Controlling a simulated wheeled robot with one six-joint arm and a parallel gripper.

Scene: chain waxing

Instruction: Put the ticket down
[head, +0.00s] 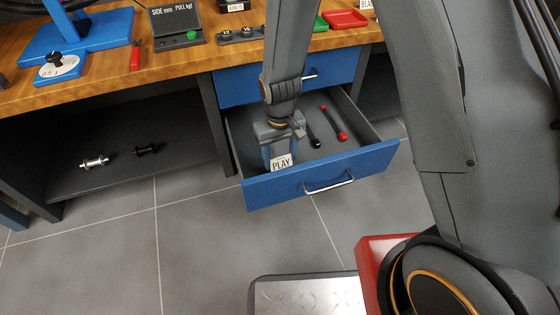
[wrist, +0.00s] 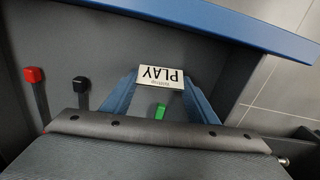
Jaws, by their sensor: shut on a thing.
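The ticket is a small white card marked PLAY (head: 281,162); it also shows upside down in the wrist view (wrist: 160,77). My gripper (head: 280,153) points down into the open blue drawer (head: 325,180). Its blue fingers (wrist: 160,88) are shut on the ticket, one on each side. The ticket is near the drawer's front panel. I cannot tell whether it touches the drawer floor.
In the drawer lie a red-ended tool (head: 335,122) and a black-ended tool (head: 312,128). A wooden bench top (head: 110,82) is above. Two hubs (head: 95,162) sit on the lower shelf.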

